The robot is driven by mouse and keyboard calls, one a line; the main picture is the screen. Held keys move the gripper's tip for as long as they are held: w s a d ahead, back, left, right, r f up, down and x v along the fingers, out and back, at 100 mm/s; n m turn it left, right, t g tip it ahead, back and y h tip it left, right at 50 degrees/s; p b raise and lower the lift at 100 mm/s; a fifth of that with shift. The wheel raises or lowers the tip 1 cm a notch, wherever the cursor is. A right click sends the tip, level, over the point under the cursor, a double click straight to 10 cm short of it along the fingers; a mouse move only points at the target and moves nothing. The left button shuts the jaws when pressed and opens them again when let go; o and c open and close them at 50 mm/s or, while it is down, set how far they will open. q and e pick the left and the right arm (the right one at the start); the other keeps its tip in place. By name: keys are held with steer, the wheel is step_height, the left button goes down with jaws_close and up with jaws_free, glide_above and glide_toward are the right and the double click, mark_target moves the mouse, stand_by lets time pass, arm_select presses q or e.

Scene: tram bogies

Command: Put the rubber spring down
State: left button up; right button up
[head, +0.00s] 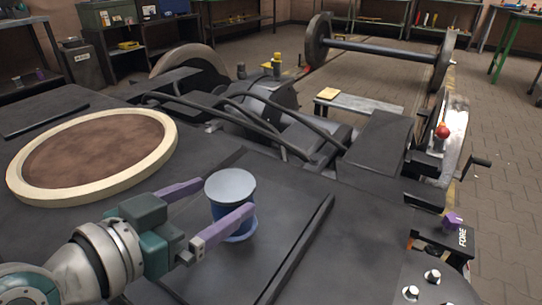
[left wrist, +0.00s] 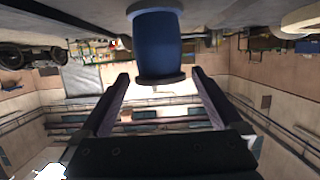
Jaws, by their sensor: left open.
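The rubber spring (head: 230,205) is a blue cylinder with a pale grey-blue top plate. It stands upright on the dark flat top of the bogie (head: 290,215) in the head view. My left gripper (head: 229,195) is open, with one purple finger on the far left side of the spring and the other across its near side. In the left wrist view the spring (left wrist: 157,45) shows between and beyond the fingertips, with a gap on each side. That picture appears upside down. My right gripper is not in view.
A cream ring with a brown centre (head: 95,155) lies on the bogie at left. A raised dark strip (head: 300,245) runs right of the spring. Black hoses (head: 265,120) and a bench (head: 358,105) lie beyond. A wheelset (head: 385,50) stands at the back.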

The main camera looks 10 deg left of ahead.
mark_target(230, 184)
arm_select(q)
steer(key=b+x, duration=0.1)
steer(key=x, duration=0.3)
steer(key=shift+w+d+r, duration=0.1)
steer(key=c, duration=1.5)
steer(key=shift+r, duration=0.1)
jaws_close()
steer(key=shift+r, duration=0.1)
